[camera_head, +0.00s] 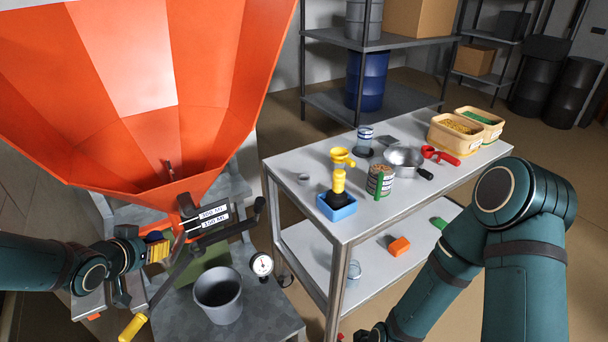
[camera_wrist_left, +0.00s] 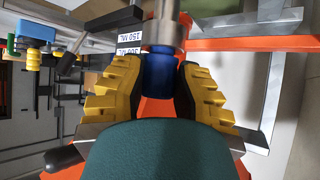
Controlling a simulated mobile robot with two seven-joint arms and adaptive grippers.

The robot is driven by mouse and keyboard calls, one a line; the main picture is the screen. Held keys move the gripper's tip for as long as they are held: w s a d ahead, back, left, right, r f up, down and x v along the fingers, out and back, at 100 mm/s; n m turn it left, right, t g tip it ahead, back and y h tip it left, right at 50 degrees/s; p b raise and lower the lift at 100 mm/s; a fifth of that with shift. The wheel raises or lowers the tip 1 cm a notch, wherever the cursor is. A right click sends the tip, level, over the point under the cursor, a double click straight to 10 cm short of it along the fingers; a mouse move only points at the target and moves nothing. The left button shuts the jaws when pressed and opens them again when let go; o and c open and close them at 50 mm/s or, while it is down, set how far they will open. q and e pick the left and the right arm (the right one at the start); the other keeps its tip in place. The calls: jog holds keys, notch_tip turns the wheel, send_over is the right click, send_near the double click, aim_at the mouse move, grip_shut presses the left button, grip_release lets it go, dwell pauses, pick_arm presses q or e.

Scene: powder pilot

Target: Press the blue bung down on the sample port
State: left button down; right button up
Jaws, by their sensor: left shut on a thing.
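The blue bung (camera_wrist_left: 157,72) sits between the yellow finger pads of my left gripper (camera_wrist_left: 155,88) in the left wrist view. Its far end meets the metal tube of the sample port (camera_wrist_left: 161,30), in line with it. I cannot tell how deep it sits. In the head view my left gripper (camera_head: 157,250) is beside the foot of the orange hopper (camera_head: 180,90), with the bung (camera_head: 153,237) showing as a small blue patch. My right arm is at the lower right; its fingers are out of the picture.
Label plates (camera_head: 213,217) and a dark lever (camera_head: 225,233) are right of the left gripper. A grey bucket (camera_head: 220,292) and a dial gauge (camera_head: 262,264) stand below. A yellow-handled bar (camera_head: 133,326) is near. The table (camera_head: 300,213) at right holds a blue tray (camera_head: 337,211) and containers.

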pick_arm(q)
jog(key=shift+f, duration=0.35)
jog(key=c, duration=0.8)
grip_release()
jog(key=shift+o, duration=0.2)
jog(key=shift+r, duration=0.1)
jog(key=v, duration=1.2)
jog(key=w+d+f+n+g+h, duration=0.2)
jog(key=w+d+f+g+h, duration=0.15)
jog(key=d+f, duration=1.25)
jog(key=s+d+f+g, duration=0.1)
jog(key=s+d+f, duration=0.1)
jog(key=f, duration=0.3)
jog(key=s+d+f+n+g+y, duration=0.1)
jog(key=s+d+f+g, duration=0.1)
jog(key=s+d+f, duration=0.1)
jog(key=s+d+f+g, duration=0.2)
jog(key=s+d+f, duration=0.1)
jog(key=s+f, duration=0.2)
notch_tip(320, 180, down, 3)
jog(key=shift+r+n, duration=0.2)
jog(key=shift+n, duration=0.1)
